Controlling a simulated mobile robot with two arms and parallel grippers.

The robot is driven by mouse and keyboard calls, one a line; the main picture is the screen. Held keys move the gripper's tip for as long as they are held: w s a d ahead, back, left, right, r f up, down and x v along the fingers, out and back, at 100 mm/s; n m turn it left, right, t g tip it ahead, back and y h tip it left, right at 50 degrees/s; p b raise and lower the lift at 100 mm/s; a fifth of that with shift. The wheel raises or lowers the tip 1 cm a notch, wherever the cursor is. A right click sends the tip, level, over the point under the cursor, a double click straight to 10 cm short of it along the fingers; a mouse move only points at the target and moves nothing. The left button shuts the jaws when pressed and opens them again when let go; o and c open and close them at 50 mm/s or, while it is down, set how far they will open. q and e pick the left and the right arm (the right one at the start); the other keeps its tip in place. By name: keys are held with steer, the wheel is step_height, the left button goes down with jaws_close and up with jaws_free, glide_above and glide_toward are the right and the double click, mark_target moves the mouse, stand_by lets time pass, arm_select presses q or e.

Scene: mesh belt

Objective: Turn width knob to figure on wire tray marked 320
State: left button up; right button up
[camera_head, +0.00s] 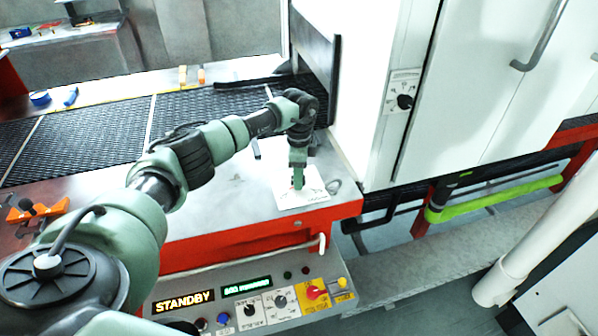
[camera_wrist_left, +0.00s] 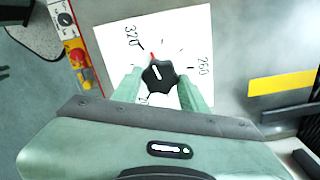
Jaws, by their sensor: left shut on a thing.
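The width knob (camera_wrist_left: 160,76) is black and lobed, on a white dial plate (camera_wrist_left: 113,60) with printed figures. In the left wrist view, 320 is at upper left and 260 at right; a third figure is partly hidden. A red mark at the knob's upper edge points up and slightly left, near the 320 side. My left gripper (camera_head: 298,182) is shut on the knob, one finger on each side. In the head view the plate (camera_head: 290,200) lies on the grey table by the red edge, with the knob hidden. I cannot make out a wire tray marked 320. My right gripper is not in view.
A dark mesh belt (camera_head: 105,122) runs into a white machine (camera_head: 360,90) behind my arm. A control panel (camera_head: 235,312) reading STANDBY is below the table's front edge. An orange tool (camera_head: 35,210) lies at left. A grey cable loop is beside the plate.

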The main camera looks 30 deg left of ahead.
arm_select(q)
steer(key=shift+w+a+r+n+p, duration=0.15)
steer(key=shift+n+p, duration=0.3)
steer(key=shift+n, duration=0.65)
steer(key=o, duration=1.4)
